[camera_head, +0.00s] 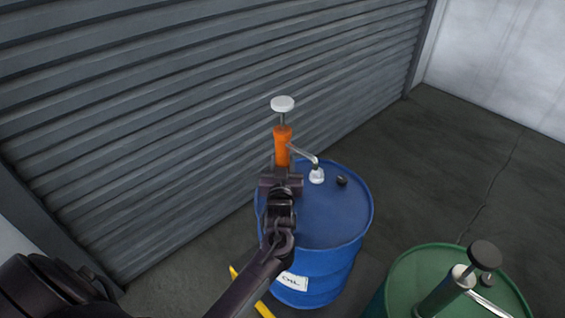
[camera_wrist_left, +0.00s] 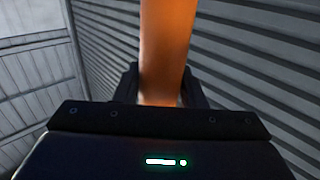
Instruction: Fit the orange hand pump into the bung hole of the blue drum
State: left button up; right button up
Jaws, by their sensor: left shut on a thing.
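The orange hand pump (camera_head: 282,146) has a white knob on top and a silver spout bending to the right. It stands upright over the far left part of the blue drum (camera_head: 335,222). My left gripper (camera_head: 281,172) is shut on the pump's orange body; the wrist view shows the body (camera_wrist_left: 166,50) between the two fingers (camera_wrist_left: 160,88). The pump's lower end and the drum top beneath it are hidden by my gripper, so I cannot tell whether it is in a hole. My right gripper is out of view.
A white fitting (camera_head: 317,176) and a small black cap (camera_head: 342,180) show at the drum top. A green drum (camera_head: 408,268) with a dark green pump (camera_head: 442,294) stands at the front right. A ribbed shutter wall (camera_head: 180,100) is close behind; floor at right is clear.

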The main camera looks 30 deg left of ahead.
pick_arm(q)
jog(key=shift+f+b, duration=0.4)
jog(key=shift+f, duration=0.25)
jog(key=shift+f+b, duration=0.4)
jog(key=shift+f, duration=0.2)
jog(key=shift+w, duration=0.1)
jog(key=shift+p, duration=0.45)
dwell(1.2)
